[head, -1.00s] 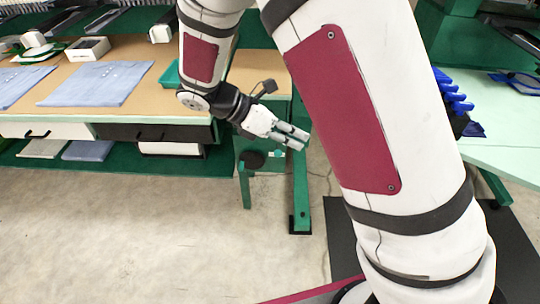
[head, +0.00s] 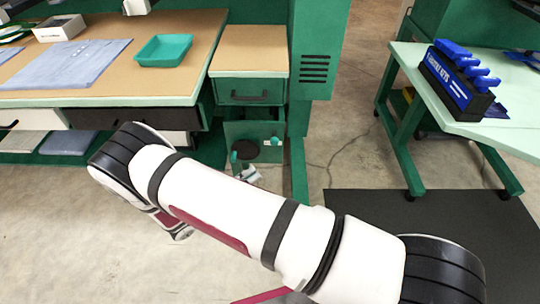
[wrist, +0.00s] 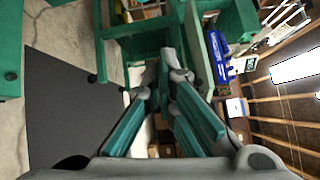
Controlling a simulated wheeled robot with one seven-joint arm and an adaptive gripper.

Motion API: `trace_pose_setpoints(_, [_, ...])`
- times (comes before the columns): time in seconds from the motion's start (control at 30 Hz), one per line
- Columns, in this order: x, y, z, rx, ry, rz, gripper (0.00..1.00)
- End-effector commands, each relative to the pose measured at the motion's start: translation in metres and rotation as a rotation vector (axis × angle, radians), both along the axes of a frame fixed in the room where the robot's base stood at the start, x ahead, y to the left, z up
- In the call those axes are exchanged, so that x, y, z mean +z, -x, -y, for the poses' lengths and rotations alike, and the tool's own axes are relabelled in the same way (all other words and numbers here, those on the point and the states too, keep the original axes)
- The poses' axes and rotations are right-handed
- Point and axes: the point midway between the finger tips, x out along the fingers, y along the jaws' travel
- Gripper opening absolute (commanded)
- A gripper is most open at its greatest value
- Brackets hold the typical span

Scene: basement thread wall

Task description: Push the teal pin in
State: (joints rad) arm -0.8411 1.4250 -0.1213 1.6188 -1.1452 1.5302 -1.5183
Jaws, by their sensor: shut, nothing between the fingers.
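Two small teal shapes show in the head view at the green panel under the drawer cabinet: one at the left (head: 234,157) and one at the right (head: 275,141). Either may be the teal pin; they are too small to tell. My gripper (wrist: 161,88) shows in the wrist view with its teal finger pads, shut and empty. I cannot make out the pin in the wrist view.
A green drawer cabinet (head: 250,90) stands beside the workbench (head: 110,98), which holds a teal tray (head: 163,50) and folded blue cloth (head: 65,65). A pale green table (head: 480,105) with a blue-handled rack (head: 455,80) stands at right. A dark mat (head: 435,225) lies on open floor.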

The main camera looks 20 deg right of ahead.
Motion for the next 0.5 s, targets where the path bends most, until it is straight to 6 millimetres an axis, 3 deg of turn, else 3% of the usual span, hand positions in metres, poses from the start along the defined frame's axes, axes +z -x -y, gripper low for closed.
trace_pose_setpoints(0.03, [-0.013, 0.001, -0.002, 0.023, 0.028, -0.022, 0.0])
trace_pose_setpoints(0.2, [-0.031, 0.001, -0.006, 0.068, 0.084, -0.066, 0.0])
trace_pose_setpoints(0.5, [-0.034, 0.002, -0.007, 0.077, 0.094, -0.075, 0.0])
